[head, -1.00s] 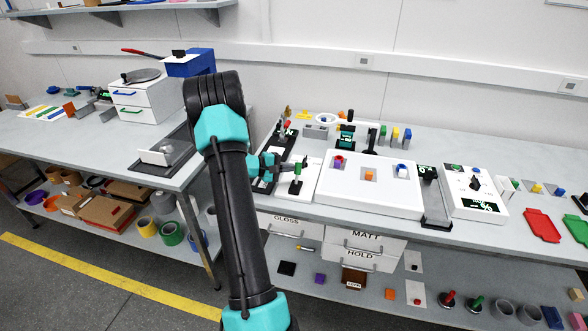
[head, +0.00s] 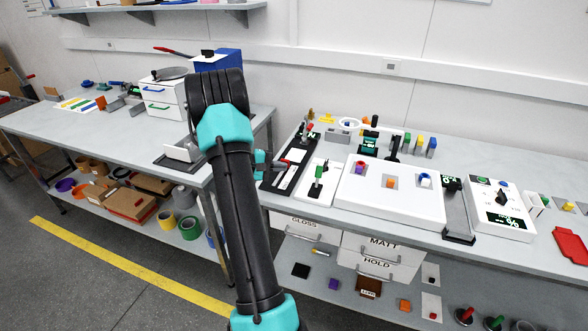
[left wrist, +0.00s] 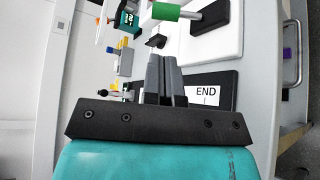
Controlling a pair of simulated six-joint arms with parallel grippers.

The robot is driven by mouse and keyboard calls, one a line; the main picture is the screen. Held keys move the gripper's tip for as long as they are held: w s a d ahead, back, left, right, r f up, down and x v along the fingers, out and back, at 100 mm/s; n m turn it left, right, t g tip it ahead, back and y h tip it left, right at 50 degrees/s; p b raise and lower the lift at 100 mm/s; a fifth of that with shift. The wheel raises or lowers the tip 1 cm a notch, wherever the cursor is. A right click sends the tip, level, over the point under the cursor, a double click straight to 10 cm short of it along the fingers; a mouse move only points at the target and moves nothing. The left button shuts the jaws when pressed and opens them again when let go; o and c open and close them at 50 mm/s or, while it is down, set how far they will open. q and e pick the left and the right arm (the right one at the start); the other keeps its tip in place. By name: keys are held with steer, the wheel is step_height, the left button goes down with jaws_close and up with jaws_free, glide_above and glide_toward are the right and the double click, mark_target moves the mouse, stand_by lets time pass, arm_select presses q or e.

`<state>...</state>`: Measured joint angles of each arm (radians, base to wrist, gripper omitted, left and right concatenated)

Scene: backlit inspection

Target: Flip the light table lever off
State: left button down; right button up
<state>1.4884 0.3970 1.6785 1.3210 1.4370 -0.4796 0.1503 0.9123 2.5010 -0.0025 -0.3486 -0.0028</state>
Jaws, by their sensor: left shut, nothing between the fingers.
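The lever (head: 319,172), with a green grip and a dark base, stands on a small white panel (head: 326,192) left of the light table (head: 408,205). In the left wrist view its green grip (left wrist: 166,11) and metal rod show at the top, just beyond my fingertips. My left gripper (left wrist: 163,66) is shut and empty, apart from the grip. My right gripper is not in view.
A black-framed board (head: 290,172) lies left of the lever panel; its END label (left wrist: 205,92) shows near my fingers. Blocks sit in the light table. A black upright slide unit (head: 456,215) and a white control box (head: 500,212) stand to the right.

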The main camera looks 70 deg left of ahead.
arm_select(q)
steer(key=v, duration=0.3)
steer(key=shift+s+a+r, duration=0.1)
steer(key=shift+s+r, duration=0.05)
steer(key=shift+s, duration=0.1)
